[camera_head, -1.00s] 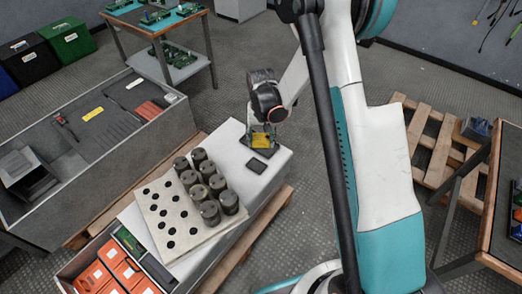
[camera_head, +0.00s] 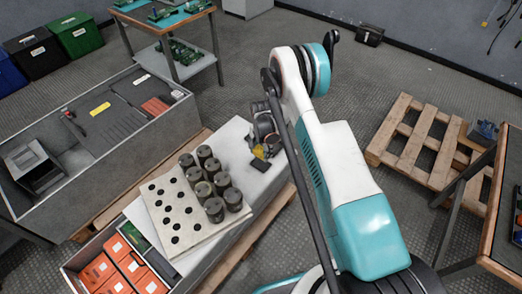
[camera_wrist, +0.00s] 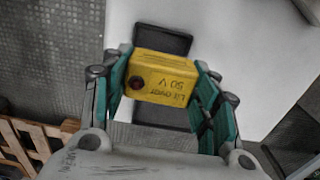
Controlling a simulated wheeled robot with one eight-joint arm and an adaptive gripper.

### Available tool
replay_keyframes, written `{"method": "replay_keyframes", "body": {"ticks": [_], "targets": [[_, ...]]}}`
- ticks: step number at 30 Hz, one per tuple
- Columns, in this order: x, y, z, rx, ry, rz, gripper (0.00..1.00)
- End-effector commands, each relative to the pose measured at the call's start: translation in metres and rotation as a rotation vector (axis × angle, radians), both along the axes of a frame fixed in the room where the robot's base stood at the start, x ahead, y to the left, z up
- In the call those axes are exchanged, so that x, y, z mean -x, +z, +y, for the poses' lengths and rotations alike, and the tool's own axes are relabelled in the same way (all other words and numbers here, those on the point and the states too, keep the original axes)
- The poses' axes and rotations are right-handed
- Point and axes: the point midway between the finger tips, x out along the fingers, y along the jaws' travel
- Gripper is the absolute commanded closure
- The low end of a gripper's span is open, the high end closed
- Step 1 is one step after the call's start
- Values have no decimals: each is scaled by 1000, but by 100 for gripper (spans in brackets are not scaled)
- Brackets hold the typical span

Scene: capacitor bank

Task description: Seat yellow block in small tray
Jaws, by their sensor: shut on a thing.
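The yellow block (camera_wrist: 160,78) has upside-down printing, including "50 V", and a dark red round spot on one side. My gripper (camera_wrist: 166,84) is shut on it, with teal fingers along its left and right ends. In the head view the block (camera_head: 259,152) is partly covered by my gripper (camera_head: 262,146), over the white surface near its far end. A dark rectangular tray (camera_head: 260,165) lies just in front of it. In the wrist view a dark tray (camera_wrist: 162,40) shows behind the block, which hides part of it. I cannot tell whether block and tray touch.
A pale perforated plate (camera_head: 165,213) with several dark cylinders (camera_head: 205,190) stands left of my gripper. A box of orange items (camera_head: 110,270) is at lower left. A grey bench (camera_head: 90,130) stands further left. A wooden pallet (camera_head: 425,145) lies at right.

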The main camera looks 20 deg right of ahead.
Motion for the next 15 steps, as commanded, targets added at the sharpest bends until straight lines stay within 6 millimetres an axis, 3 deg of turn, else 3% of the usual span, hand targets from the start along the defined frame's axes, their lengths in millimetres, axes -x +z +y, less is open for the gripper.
{"method": "replay_keyframes", "body": {"ticks": [15], "targets": [[0,-41,0,0,2,0,77]]}}
